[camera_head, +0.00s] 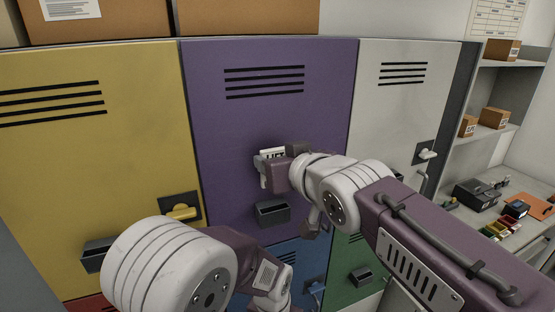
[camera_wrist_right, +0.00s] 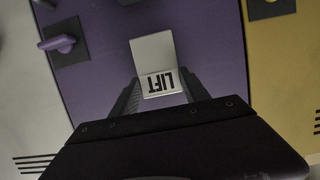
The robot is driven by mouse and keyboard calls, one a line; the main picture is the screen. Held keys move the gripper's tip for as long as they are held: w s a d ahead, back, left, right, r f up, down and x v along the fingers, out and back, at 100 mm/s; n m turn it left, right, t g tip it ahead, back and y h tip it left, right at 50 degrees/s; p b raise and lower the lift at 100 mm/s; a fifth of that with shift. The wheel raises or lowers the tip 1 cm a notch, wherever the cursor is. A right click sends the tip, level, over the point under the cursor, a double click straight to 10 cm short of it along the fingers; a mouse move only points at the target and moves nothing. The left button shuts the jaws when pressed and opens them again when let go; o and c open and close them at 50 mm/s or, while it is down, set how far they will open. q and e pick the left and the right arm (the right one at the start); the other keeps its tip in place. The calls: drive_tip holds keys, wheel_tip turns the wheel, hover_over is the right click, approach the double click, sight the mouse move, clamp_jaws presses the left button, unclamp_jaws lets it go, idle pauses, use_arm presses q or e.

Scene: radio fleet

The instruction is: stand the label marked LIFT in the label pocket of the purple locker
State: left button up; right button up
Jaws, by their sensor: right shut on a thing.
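The LIFT label (camera_head: 272,154) is a white card with black letters. My right gripper (camera_head: 271,172) is shut on it in front of the purple locker (camera_head: 230,130). In the right wrist view the label (camera_wrist_right: 152,50) sticks out between the fingers (camera_wrist_right: 158,95), its lettering upside down in that picture. The dark label pocket (camera_head: 272,212) is on the purple door, below the gripper and apart from it in the head view. My left arm crosses the lower left; its gripper is not shown.
A yellow locker (camera_head: 90,160) stands left and a light grey one (camera_head: 395,110) right, with blue (camera_head: 295,258) and green (camera_head: 345,265) doors below. Cardboard boxes (camera_head: 250,15) sit on top. A shelf and bench (camera_head: 535,185) with small items are at right.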

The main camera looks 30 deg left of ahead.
wheel_tip(320, 180, down, 5)
drive_tip(key=b, duration=0.4)
drive_tip(key=shift+f+b, duration=0.2)
drive_tip(key=shift+b, duration=0.1)
drive_tip(key=shift+a, duration=0.1)
idle(1.2)
drive_tip(key=shift+f+b, duration=2.55)
drive_tip(key=shift+b, duration=0.25)
drive_tip(key=o, duration=1.4)
